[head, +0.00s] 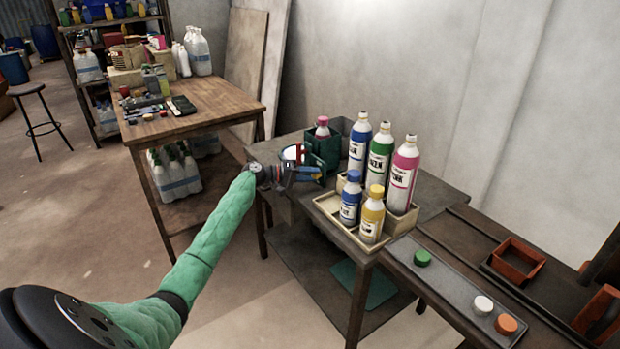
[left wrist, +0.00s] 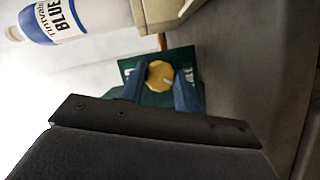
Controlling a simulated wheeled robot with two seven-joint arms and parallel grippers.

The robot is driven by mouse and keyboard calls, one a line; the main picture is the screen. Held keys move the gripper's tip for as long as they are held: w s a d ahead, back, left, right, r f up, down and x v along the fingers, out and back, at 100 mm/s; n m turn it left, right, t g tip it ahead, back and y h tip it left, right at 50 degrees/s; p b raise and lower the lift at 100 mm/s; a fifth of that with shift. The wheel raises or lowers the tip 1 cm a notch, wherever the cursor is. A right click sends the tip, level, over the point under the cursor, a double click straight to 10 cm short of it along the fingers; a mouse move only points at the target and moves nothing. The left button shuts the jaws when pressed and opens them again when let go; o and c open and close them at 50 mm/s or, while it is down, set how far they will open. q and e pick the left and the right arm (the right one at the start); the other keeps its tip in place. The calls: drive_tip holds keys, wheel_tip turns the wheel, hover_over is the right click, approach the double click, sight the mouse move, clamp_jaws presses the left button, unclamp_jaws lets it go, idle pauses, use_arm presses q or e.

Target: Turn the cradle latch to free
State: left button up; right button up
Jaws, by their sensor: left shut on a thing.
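The dark green cradle (head: 323,150) stands on the grey table, with a pink-capped bottle (head: 322,128) upright in it. In the left wrist view its green panel (left wrist: 190,96) carries a round yellow latch knob (left wrist: 160,76) with a pale mark on its face. My left gripper (head: 314,170) reaches the cradle's near side; in the left wrist view its two blue fingers (left wrist: 160,88) are shut on the knob, one on each side. The knob is not clear in the head view. My right gripper is not in view.
A cream tray (head: 338,221) with several bottles, including blue (head: 350,198) and yellow (head: 372,215), stands just right of the gripper. A panel with green (head: 422,258), white and orange buttons lies at front right. A wooden table (head: 190,118) holds many items at back left.

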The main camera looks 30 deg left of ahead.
use_arm(q)
drive_tip(key=shift+n+h, duration=0.3)
drive_tip(key=shift+n, duration=0.4)
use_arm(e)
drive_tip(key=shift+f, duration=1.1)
use_arm(q)
drive_tip(key=shift+a, duration=0.1)
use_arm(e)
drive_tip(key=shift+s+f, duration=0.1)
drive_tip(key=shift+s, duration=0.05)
use_arm(q)
drive_tip(key=o, duration=1)
drive_tip(key=shift+c, duration=0.2)
drive_tip(key=shift+s, duration=0.1)
